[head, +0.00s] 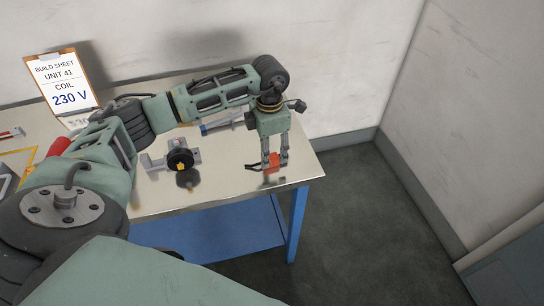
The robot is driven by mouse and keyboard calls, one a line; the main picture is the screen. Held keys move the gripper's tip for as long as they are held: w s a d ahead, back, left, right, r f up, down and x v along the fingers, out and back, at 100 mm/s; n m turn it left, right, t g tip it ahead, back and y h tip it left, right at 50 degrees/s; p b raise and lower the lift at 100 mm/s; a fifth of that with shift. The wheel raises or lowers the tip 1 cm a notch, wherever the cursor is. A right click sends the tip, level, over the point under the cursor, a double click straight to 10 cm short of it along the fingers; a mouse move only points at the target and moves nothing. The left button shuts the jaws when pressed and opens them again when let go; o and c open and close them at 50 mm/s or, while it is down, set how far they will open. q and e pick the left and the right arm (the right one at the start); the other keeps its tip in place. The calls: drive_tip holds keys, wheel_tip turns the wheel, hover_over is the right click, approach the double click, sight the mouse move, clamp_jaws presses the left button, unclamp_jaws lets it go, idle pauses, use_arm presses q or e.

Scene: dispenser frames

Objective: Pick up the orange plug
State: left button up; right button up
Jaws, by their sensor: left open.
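The orange plug (273,162) lies on the metal-topped table (225,188) near its right end. My left gripper (275,165) points down over the plug, with its two fingers apart and the plug between or just behind them. I cannot tell whether the fingers touch it. A dark part shows at the plug's left side. My right gripper is not in view.
A black round knob on a grey bracket (155,163) stands left of the plug. A blue-and-clear tool (220,124) lies behind. A clipboard (62,84) reading "COIL 230 V" stands at the back left. Walls rise behind and right.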

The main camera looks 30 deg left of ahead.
use_arm(q)
drive_tip(key=shift+f, duration=1.1)
clamp_jaws()
drive_tip(key=shift+r, duration=0.1)
